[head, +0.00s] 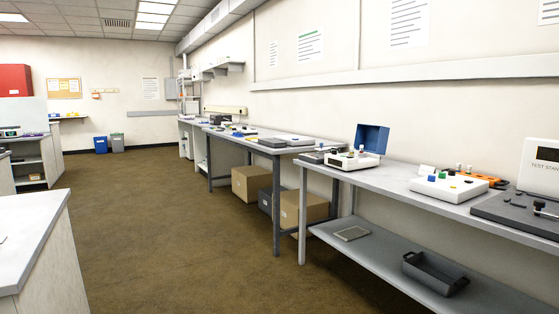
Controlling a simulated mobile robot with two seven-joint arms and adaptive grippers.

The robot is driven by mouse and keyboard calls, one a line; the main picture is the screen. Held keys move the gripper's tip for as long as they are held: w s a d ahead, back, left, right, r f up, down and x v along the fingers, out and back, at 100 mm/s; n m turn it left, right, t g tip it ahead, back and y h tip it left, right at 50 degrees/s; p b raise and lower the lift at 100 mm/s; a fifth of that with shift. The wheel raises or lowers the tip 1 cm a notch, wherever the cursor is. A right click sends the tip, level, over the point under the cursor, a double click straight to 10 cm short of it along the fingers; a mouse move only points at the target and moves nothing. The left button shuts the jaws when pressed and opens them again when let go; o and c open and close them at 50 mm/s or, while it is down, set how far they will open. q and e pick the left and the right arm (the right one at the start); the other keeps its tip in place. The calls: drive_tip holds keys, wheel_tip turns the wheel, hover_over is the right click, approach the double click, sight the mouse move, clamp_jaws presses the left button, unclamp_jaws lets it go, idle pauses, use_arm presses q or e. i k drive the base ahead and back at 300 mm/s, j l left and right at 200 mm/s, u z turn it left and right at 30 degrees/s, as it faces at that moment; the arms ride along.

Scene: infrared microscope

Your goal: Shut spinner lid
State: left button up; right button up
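A small white device (351,160) with dark controls on its front stands on the right-hand bench; it looks like the spinner. Its blue lid (371,138) stands raised at the back right of the device, so it is open. The inside of the device is too small to make out. Neither of my grippers shows in the head view.
The long bench (400,186) runs along the right wall. A white box with coloured knobs (448,187) and a test stand (541,168) stand further right. A lower shelf holds a grey tray (435,273). The brown floor (170,240) is clear; a counter (30,235) is at left.

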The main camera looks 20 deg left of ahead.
sight(375, 139)
drive_tip(key=u, duration=0.3)
drive_tip(key=i+j, duration=0.3)
drive_tip(key=i, duration=0.15)
drive_tip(key=i+j+u, duration=0.1)
drive_tip(key=i+u, duration=0.25)
drive_tip(key=i, duration=0.4)
drive_tip(key=i+l+u, duration=0.1)
drive_tip(key=i+u, duration=0.3)
drive_tip(key=i, duration=0.3)
drive_tip(key=i+j+u, duration=0.15)
drive_tip(key=i+u, duration=0.25)
drive_tip(key=i, duration=0.35)
drive_tip(key=i+l+u, duration=0.15)
drive_tip(key=i+u, duration=0.2)
drive_tip(key=i, duration=0.45)
drive_tip(key=i+j+z, duration=0.1)
drive_tip(key=i+z, duration=0.15)
drive_tip(key=i, duration=0.15)
drive_tip(key=i+j+z, duration=0.15)
drive_tip(key=i+z, duration=0.15)
drive_tip(key=i, duration=0.15)
drive_tip(key=i+j+z, duration=0.35)
drive_tip(key=z, duration=0.3)
drive_tip(key=j+z, duration=0.1)
drive_tip(key=z, duration=0.35)
drive_tip(key=i+j+z, duration=0.1)
drive_tip(key=z, duration=0.3)
drive_tip(key=j+z, duration=0.25)
drive_tip(key=z, duration=0.2)
